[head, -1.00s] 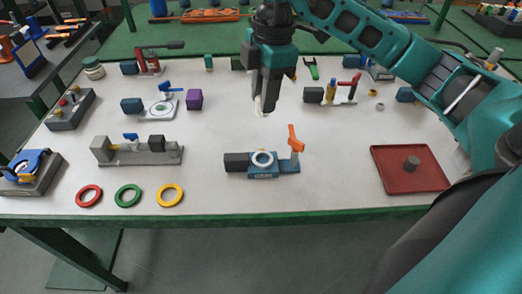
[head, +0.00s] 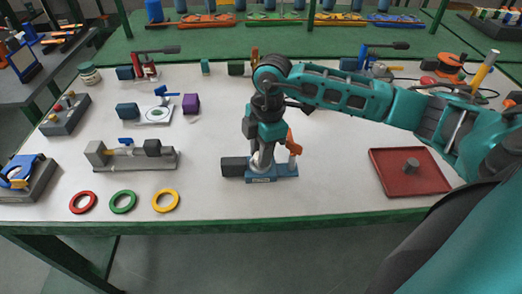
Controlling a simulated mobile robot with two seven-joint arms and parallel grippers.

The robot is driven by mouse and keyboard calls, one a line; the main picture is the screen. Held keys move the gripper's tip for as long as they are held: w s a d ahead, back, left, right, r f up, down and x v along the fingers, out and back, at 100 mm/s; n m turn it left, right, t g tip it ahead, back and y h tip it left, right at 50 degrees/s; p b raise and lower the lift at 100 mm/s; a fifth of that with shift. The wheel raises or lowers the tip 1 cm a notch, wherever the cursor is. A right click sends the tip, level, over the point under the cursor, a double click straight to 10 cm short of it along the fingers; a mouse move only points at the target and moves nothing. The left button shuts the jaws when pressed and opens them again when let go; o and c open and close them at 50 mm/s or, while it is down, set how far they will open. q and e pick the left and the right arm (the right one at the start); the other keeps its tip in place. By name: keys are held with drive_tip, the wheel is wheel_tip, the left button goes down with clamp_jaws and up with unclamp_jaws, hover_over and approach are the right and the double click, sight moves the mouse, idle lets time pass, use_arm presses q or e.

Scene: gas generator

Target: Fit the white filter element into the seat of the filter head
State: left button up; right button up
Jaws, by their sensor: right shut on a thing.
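The filter head is a blue block (head: 284,170) with a dark cube at its left end and an orange lever (head: 293,143) at its right. It stands near the front middle of the table. My right gripper (head: 261,160) points straight down over its round white seat. The gripper is shut on the white filter element, of which only a pale bit shows at the fingertips, at or just above the seat. The fingers hide most of the element and the seat, so I cannot tell whether they touch. My left gripper is not in view.
A red tray (head: 392,181) with a grey knob is on the right. Red, green and yellow rings (head: 166,200) lie at the front left. A grey fixture with a blue lever (head: 130,156) stands behind them. The table front between the filter head and the tray is clear.

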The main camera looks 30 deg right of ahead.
drive_tip(key=shift+f, duration=0.15)
drive_tip(key=o, duration=1)
drive_tip(key=shift+r, duration=0.3)
drive_tip(key=r, duration=0.4)
drive_tip(key=d+r, duration=0.1)
drive_tip(key=r, duration=0.6)
drive_tip(key=shift+s+d+r+p, duration=0.1)
drive_tip(key=shift+d+r+p, duration=0.1)
drive_tip(key=shift+r+p, duration=0.2)
